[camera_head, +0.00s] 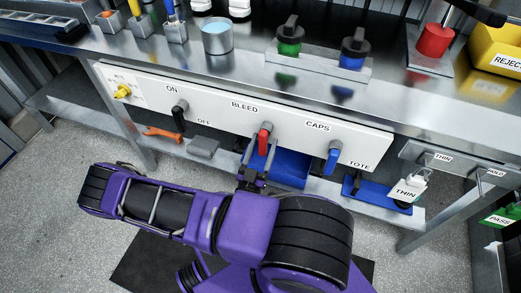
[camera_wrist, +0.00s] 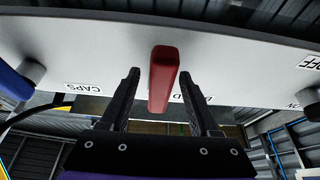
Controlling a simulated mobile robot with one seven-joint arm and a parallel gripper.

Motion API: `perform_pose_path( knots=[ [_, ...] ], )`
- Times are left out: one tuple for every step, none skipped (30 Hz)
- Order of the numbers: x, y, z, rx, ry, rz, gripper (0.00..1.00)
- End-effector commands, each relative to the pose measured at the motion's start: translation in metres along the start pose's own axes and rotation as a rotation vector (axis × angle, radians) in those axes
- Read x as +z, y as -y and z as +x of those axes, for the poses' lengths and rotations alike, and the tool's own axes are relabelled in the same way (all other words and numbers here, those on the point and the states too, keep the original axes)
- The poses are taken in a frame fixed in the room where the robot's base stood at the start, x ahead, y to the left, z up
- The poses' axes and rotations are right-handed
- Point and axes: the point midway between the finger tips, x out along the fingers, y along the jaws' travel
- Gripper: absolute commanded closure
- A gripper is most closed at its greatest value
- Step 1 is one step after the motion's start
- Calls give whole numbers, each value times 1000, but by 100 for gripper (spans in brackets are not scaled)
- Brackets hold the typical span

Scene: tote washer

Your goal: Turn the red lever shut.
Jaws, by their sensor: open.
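In the wrist view the red lever (camera_wrist: 162,78) stands between my two fingers. My gripper (camera_head: 257,160) is at the lever, its fingers apart on either side of it. In the wrist view my gripper (camera_wrist: 160,98) is open, with a gap showing between the lever and each finger. The lever's pivot is hidden in the wrist view.
A black lever (camera_head: 179,113) under ON/OFF is to the left and a blue lever (camera_head: 333,157) under CAPS to the right on the panel (camera_head: 215,108). A shelf below holds a blue tray (camera_head: 288,170). Knobs and cups stand on the steel bench (camera_head: 165,55) above.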

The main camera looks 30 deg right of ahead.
Motion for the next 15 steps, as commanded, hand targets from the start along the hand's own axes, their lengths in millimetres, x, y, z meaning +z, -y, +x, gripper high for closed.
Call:
perform_pose_path(
  knots=[
    [0, 0, -2, -1, 1, 1, 38],
    [0, 0, -4, -1, 1, 1, 38],
    [1, 1, -8, -2, 1, 1, 38],
    [1, 1, -12, -2, 1, 1, 38],
    [1, 1, -16, -3, 2, 1, 38],
    [1, 1, -24, -3, 3, 1, 38],
    [1, 0, -29, -2, 2, 0, 38],
    [1, 1, -36, -4, 3, 1, 38],
    [1, 1, -46, -4, 2, 1, 38],
    [2, 1, -53, -4, 4, 1, 38],
    [1, 1, -61, -3, 2, 1, 38],
    [2, 1, -71, -4, 3, 2, 38],
    [2, 1, -79, -3, 3, 1, 38],
    [1, 1, -86, -3, 3, 1, 38],
    [1, 0, -96, -3, 3, 0, 38]
  ],
)
